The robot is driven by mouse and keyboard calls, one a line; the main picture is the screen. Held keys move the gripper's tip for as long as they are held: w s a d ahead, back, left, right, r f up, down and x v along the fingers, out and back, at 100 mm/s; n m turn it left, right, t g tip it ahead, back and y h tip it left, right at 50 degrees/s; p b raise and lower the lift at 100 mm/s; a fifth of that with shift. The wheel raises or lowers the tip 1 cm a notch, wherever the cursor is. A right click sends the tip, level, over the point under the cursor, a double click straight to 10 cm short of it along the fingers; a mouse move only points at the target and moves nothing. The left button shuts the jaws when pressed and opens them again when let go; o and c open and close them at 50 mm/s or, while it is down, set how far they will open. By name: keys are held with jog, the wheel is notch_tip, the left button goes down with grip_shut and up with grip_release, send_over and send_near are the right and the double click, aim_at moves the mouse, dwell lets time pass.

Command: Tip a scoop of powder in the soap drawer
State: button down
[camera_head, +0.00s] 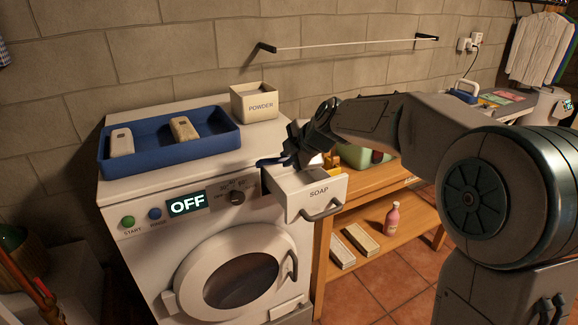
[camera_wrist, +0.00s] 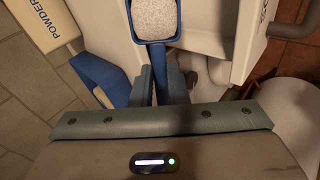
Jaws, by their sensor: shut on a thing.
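The soap drawer (camera_head: 318,192) is white, marked SOAP, and pulled out from the washing machine's front. My gripper (camera_head: 288,150) is at the drawer's top left in the head view. In the wrist view my gripper (camera_wrist: 160,82) is shut on the handle of a blue scoop (camera_wrist: 133,24). The scoop looks level and is filled with pale, grainy powder (camera_wrist: 153,18). In that view it is in front of the white drawer (camera_wrist: 241,45). Its height above the drawer is hard to judge. In the head view only a bit of blue scoop (camera_head: 270,161) shows.
The POWDER box (camera_head: 254,106) stands on the machine, beside a blue tray (camera_head: 165,158) holding two soap-like bars. The machine's display (camera_head: 187,204) reads OFF. A wooden bench (camera_head: 365,190) with a green basin stands at right. A rail (camera_head: 350,44) crosses the wall above.

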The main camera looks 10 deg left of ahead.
jog(key=shift+s+d+f+t+y+b, duration=0.1)
jog(key=shift+f+t+y+b, duration=0.35)
jog(key=shift+b, duration=2.6)
jog(key=shift+s+a+t+y+b, duration=0.15)
jog(key=shift+t+b, duration=0.55)
jog(key=shift+b, duration=2.35)
jog(key=shift+d+f+t+y+b, duration=0.15)
jog(key=shift+f+t+y+b, duration=0.3)
jog(key=shift+b, duration=2.6)
jog(key=t+b, duration=0.1)
jog(key=b, duration=0.5)
jog(key=t+b, duration=0.1)
jog(key=b, duration=0.5)
jog(key=shift+s+d+f+m+t+y+b, duration=0.1)
jog(key=shift+s+m+t+y+b, duration=0.15)
jog(key=shift+m+t+y+b, duration=0.15)
jog(key=shift+b, duration=0.4)
jog(key=shift+r, duration=0.2)
notch_tip(320, 180, up, 5)
jog(key=p, duration=0.3)
jog(key=shift+f, duration=0.1)
